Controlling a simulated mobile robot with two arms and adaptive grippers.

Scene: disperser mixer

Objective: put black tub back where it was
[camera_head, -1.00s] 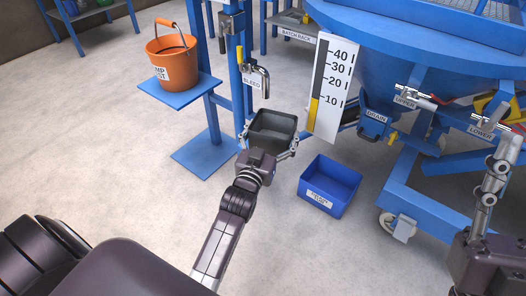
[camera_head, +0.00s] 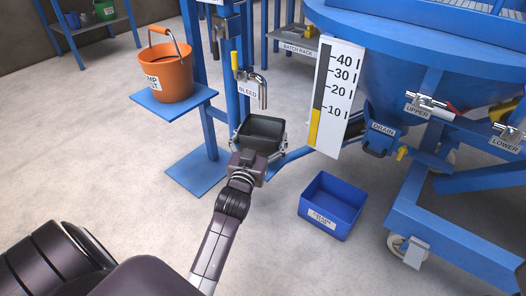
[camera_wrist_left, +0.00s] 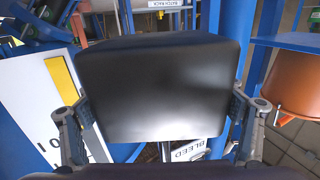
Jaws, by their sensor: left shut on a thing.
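The black tub (camera_head: 262,130) is an open-topped dark box, held upright in the air just below the bleed pipe (camera_head: 261,92). My left gripper (camera_head: 258,146) is shut on it, with a finger on each side. In the left wrist view the tub (camera_wrist_left: 155,88) fills the middle, between the two fingers of the gripper (camera_wrist_left: 160,118). The inside of the tub looks empty in the head view. My right gripper does not show clearly in the head view now.
An orange bucket (camera_head: 165,72) stands on a blue shelf (camera_head: 146,103) at the left. A blue bin (camera_head: 330,205) sits on the floor to the right. A white level scale (camera_head: 336,95) and the blue tank (camera_head: 400,50) stand close right of the tub.

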